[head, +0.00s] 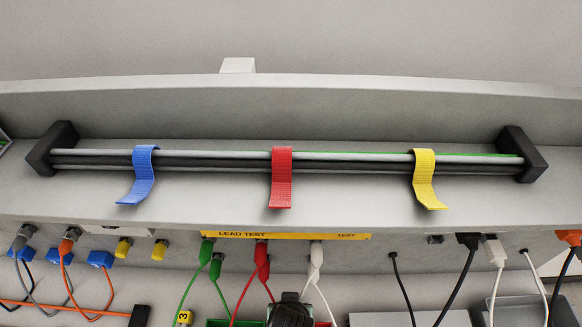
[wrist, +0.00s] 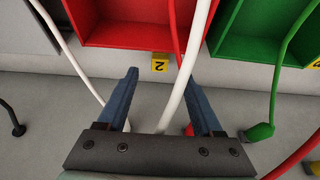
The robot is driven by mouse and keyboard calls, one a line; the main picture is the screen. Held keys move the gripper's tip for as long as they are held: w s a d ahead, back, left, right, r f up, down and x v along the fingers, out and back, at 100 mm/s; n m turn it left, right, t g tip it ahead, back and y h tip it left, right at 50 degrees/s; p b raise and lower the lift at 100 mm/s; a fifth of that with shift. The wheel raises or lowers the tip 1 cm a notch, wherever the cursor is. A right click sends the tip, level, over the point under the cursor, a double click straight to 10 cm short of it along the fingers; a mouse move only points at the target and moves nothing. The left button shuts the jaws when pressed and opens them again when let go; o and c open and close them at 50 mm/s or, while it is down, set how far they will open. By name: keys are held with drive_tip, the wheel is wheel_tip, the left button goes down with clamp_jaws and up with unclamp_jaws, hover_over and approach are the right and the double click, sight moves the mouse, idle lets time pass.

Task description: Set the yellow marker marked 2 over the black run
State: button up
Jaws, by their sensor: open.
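The yellow marker marked 2 (wrist: 160,62) shows in the wrist view as a small tag at the front edge of a red bin, with its digit upside down. My gripper (wrist: 161,77) is open. Its two blue fingers point toward the marker, which appears just beyond and between the fingertips. A white lead (wrist: 186,90) crosses the space between the fingers; I cannot tell its depth. In the head view, a black run (head: 225,161) lies among grey and green runs between two black end blocks. A dark part of my arm shows at the bottom middle.
Blue (head: 143,176), red (head: 281,178) and yellow (head: 425,180) straps hang over the runs. Below are plugged leads and the LEAD TEST strip (head: 285,235). A red bin (wrist: 130,35) and a green bin (wrist: 255,50) flank hanging leads. A marker 3 (head: 184,318) is lower left.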

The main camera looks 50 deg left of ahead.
drive_tip(key=shift+p+x, duration=0.5)
drive_tip(key=shift+x, duration=1.95)
drive_tip(key=shift+w+a, duration=0.1)
clamp_jaws()
